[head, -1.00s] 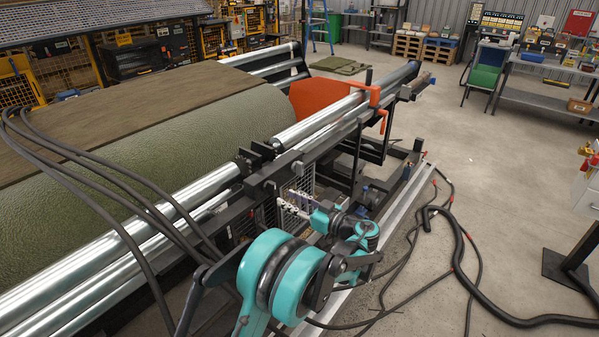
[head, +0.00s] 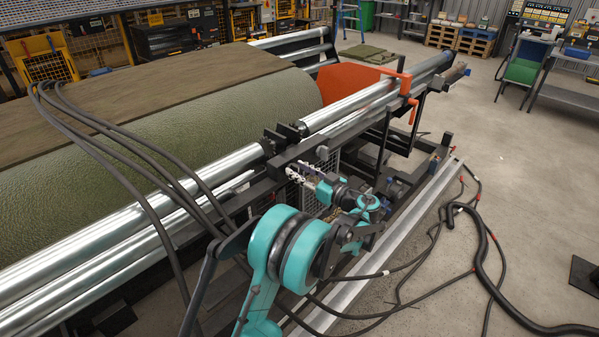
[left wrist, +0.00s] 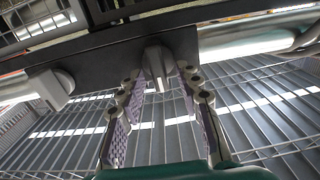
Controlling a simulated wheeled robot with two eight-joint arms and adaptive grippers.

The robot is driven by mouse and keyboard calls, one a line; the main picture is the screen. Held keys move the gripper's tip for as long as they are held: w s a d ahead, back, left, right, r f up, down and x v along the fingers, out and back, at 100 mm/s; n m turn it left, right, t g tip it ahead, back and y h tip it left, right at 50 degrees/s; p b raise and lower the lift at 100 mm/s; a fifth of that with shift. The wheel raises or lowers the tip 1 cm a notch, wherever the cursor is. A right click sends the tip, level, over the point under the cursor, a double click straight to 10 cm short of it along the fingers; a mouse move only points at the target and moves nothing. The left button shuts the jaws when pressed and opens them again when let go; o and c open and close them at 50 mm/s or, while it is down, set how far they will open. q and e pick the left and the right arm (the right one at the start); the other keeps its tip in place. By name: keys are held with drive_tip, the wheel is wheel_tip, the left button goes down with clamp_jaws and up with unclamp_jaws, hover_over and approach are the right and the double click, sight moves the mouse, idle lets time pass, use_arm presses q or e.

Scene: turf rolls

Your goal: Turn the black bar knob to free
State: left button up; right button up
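A dark bar knob (left wrist: 157,64) sits on the underside of a dark panel (left wrist: 110,55) in the left wrist view. My left gripper (left wrist: 159,72) is open, with its two patterned fingers on either side of this knob. A gap shows beside the knob, and I see no firm contact. A second similar knob (left wrist: 52,88) is further left on the panel. My right gripper is not in view.
The machine carries a large green turf roll (head: 220,125) and shiny metal rollers (head: 345,108). A wire mesh (left wrist: 255,100) lies around the fingers. Black hoses (head: 130,160) hang over the rollers at the left. Cables (head: 480,255) lie on the floor at the right.

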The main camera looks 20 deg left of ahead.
use_arm(q)
clamp_jaws()
drive_tip(key=shift+m, duration=0.3)
drive_tip(key=shift+w+d+f+m, duration=0.1)
drive_tip(key=shift+w+f+m, duration=0.15)
drive_tip(key=shift+m, duration=2.6)
drive_tip(key=shift+w+d+f+m, duration=0.1)
drive_tip(key=shift+w+f+m, duration=0.1)
drive_tip(key=shift+m, duration=2.7)
drive_tip(key=shift+w+f+m, duration=0.15)
drive_tip(key=shift+f+m, duration=0.1)
drive_tip(key=shift+m, duration=2.6)
unclamp_jaws()
